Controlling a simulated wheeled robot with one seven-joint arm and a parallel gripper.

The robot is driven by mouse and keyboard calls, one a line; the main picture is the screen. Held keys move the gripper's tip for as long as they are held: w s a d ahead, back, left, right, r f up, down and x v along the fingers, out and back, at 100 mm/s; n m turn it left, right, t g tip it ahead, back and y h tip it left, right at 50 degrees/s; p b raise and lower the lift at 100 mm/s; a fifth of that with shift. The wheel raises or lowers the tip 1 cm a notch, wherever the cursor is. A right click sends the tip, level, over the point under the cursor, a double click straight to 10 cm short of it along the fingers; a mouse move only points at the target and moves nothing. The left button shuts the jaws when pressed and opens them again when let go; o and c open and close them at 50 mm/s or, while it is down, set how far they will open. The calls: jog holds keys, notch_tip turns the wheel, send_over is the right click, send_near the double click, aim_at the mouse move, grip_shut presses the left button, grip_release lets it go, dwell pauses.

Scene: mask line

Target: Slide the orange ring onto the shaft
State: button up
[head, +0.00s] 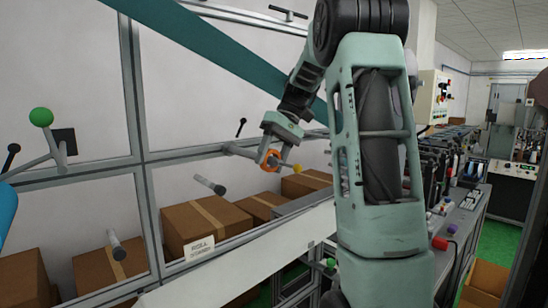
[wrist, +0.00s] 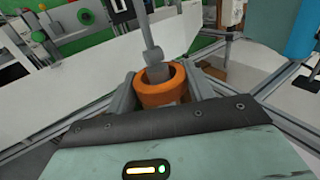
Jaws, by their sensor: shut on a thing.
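The orange ring (head: 270,160) is held between the two fingers of my gripper (head: 273,157), in front of the framed wall panel in the head view. In the wrist view my gripper (wrist: 162,88) is shut on the ring (wrist: 165,93), with one grey finger on each side. A grey shaft (wrist: 158,70) shows in the ring's opening in the wrist view. I cannot tell whether its end is inside the ring or just beyond it. In the head view a grey bar (head: 240,150) reaches from the frame toward the ring.
A black-knobbed lever (head: 241,126) stands by the bar. Other grey pegs (head: 210,185) stick out lower left. Cardboard boxes (head: 200,222) sit behind the frame below. A white conveyor strip (head: 240,258) runs below my gripper. Machinery (head: 465,205) stands at right.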

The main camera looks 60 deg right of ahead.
aim_at(244, 152)
jog(key=shift+w+d+p, duration=0.25)
jog(key=shift+w+p, duration=0.3)
jog(key=shift+w, duration=0.4)
jog(key=shift+w+d+p, duration=0.2)
jog(key=shift+w+p, duration=0.35)
jog(key=shift+w, duration=0.35)
jog(key=shift+w, duration=0.1)
jog(key=shift+w+d+p, duration=0.2)
jog(key=shift+w+p, duration=0.4)
jog(key=shift+w, duration=0.2)
jog(key=shift+w+d+p, duration=0.2)
jog(key=shift+w+p, duration=0.4)
jog(key=shift+w, duration=0.15)
jog(key=shift+w+d+p, duration=0.2)
jog(key=shift+w+p, duration=0.4)
jog(key=shift+w, duration=0.2)
jog(key=shift+w+d+p, duration=0.15)
jog(key=shift+w+p, duration=0.4)
jog(key=shift+w, duration=0.1)
jog(key=shift+w+d+p, duration=0.15)
jog(key=shift+w+p, duration=0.35)
jog(key=shift+w, duration=0.1)
jog(key=shift+w+p, duration=0.35)
jog(key=shift+f, duration=0.3)
